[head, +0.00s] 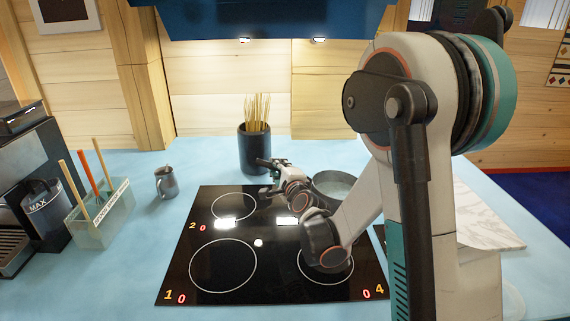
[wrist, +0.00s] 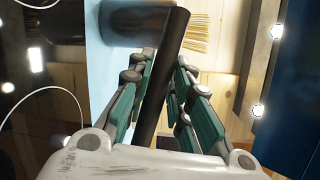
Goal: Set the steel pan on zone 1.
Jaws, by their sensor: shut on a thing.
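The steel pan (head: 336,183) shows at the back right of the black hob (head: 185,278), partly hidden behind my arm. I cannot tell whether it rests on the hob or hangs just above it. My gripper (head: 270,169) is at the hob's back edge, left of the pan, shut on the dark pan handle. In the wrist view the black handle (wrist: 165,75) runs between the green finger pads of my gripper (wrist: 165,85).
Zone 2 (head: 233,207) at the back left is bare. My forearm hangs over the front right ring (head: 326,268). A dark pot of spaghetti (head: 255,150) stands close behind my gripper. A metal jug (head: 166,182) and a utensil box (head: 103,217) stand left of the hob.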

